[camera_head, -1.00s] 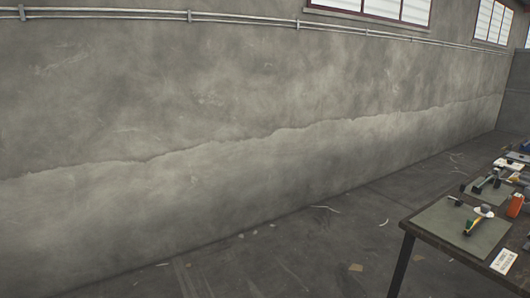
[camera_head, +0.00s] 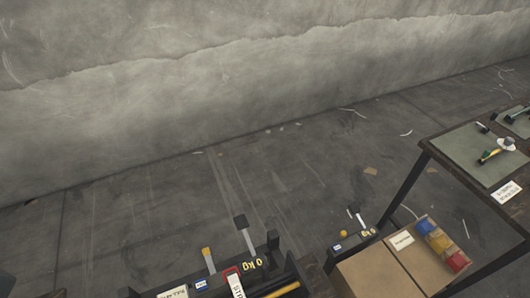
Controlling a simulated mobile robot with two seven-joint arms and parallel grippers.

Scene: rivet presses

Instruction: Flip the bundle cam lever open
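At the bottom edge a dark fixture (camera_head: 272,262) with a "0 kg" readout is partly cut off by the frame. A lever with a black tip (camera_head: 241,222) and a lever with a yellow tip (camera_head: 207,253) stand up from it. A second "0 kg" unit (camera_head: 368,234) sits to its right, with thin dark-tipped levers (camera_head: 354,211) beside it. I cannot tell which of these, if any, is the bundle cam lever. Neither of my grippers is in view.
A tan box or board (camera_head: 374,272) with a blue block (camera_head: 425,227), a yellow block (camera_head: 440,243) and a red block (camera_head: 457,262) is at lower right. A table with a grey-green mat (camera_head: 462,150) stands at right. Bare floor (camera_head: 270,165) lies before the wall.

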